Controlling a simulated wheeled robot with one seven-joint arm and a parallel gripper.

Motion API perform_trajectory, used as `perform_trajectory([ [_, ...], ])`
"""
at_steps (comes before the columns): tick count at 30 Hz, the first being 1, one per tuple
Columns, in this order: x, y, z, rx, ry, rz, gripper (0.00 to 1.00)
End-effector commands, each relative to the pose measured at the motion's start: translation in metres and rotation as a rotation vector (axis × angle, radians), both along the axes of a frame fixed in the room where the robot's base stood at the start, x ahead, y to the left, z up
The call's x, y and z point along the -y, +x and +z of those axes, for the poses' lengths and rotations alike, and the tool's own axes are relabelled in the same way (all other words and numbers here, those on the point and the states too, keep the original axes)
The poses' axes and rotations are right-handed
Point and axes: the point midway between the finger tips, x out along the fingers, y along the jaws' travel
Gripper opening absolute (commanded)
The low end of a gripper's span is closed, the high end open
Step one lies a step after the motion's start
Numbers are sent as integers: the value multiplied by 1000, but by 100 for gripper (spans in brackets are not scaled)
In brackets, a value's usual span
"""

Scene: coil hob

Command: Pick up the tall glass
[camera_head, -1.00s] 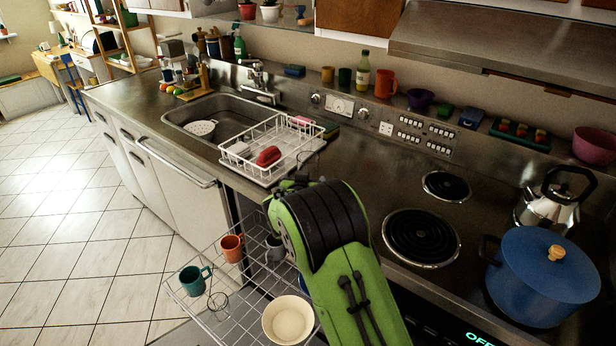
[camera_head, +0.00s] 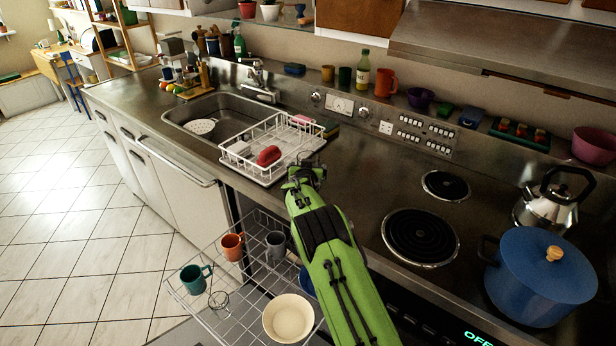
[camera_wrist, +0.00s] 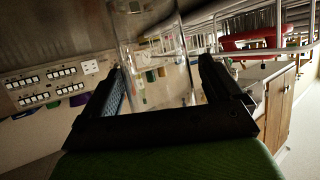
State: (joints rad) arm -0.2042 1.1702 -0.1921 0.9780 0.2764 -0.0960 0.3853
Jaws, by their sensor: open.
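The tall glass (camera_wrist: 155,55) is clear and shows in the wrist view between the two fingers of my gripper (camera_wrist: 162,85). A gap shows beside at least one finger, and I cannot tell whether either touches the glass. The fingers are apart. In the head view, my gripper (camera_head: 305,172) is over the counter just right of the dish rack's front corner. The glass cannot be made out clearly there.
A white dish rack (camera_head: 240,160) with a red item (camera_head: 268,156) stands close to my gripper. An open wire dishwasher rack (camera_head: 215,310) with mugs and a bowl is below. Hob coils (camera_head: 420,236), a blue pot (camera_head: 540,275) and a kettle (camera_head: 553,208) are right.

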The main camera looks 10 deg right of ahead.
Motion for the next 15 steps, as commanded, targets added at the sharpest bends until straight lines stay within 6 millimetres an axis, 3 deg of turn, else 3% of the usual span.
perform_trajectory([
  [3,0,0,0,0,0,0,89],
  [15,0,0,0,0,0,-1,28],
])
